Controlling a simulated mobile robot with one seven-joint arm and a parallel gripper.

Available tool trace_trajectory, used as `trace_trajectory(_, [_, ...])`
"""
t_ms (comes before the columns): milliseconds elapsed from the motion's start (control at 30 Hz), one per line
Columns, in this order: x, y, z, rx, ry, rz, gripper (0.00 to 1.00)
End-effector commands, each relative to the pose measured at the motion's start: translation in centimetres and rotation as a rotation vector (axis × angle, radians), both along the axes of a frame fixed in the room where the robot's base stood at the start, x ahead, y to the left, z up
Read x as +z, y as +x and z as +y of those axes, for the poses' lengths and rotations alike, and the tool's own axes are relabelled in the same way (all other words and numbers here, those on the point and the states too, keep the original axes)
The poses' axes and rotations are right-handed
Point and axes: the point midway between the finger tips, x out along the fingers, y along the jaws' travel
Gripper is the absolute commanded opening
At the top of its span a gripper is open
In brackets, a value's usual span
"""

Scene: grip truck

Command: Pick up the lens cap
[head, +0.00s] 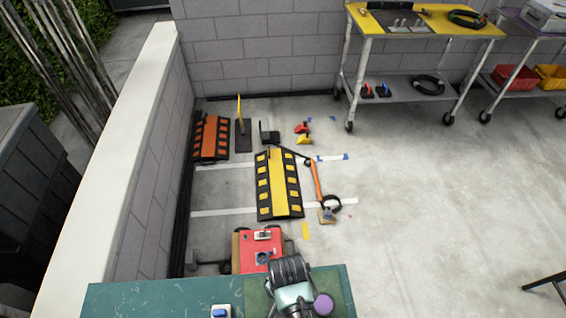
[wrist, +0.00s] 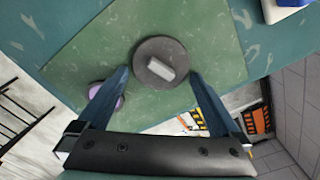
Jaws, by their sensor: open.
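The lens cap seems to be the dark round disc (wrist: 147,80) with a raised light-grey block on top, lying on a green mat (wrist: 215,50) in the wrist view. My gripper (wrist: 158,74) is open, with one blue finger on each side of the disc's near part. Nothing is held between the fingers. I cannot tell how far above the mat the fingertips are. In the head view my arm covers part of the mat (head: 257,292), and the disc is hidden there.
A purple round object (head: 323,304) lies on the mat close to my arm; in the wrist view it (wrist: 97,90) is partly behind the left finger. A blue-and-white item (head: 221,311) sits on the teal bench top (head: 130,300). A red box (head: 248,250) stands beyond the bench.

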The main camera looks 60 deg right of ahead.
Motion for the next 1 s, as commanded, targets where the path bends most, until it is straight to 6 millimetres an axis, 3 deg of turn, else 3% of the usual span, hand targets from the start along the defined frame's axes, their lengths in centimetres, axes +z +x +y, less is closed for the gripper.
trace_trajectory(167, [0.0,0.0,0.0,0.0,-0.001,-0.001,1.0])
trace_trajectory(500, [0.0,0.0,0.0,0.001,-0.001,-0.001,0.39])
trace_trajectory(767, [0.2,0.1,0.0,0.001,-0.001,-0.001,0.37])
trace_trajectory(1000, [3.2,0.1,-0.1,0.002,-0.004,-0.004,0.37])
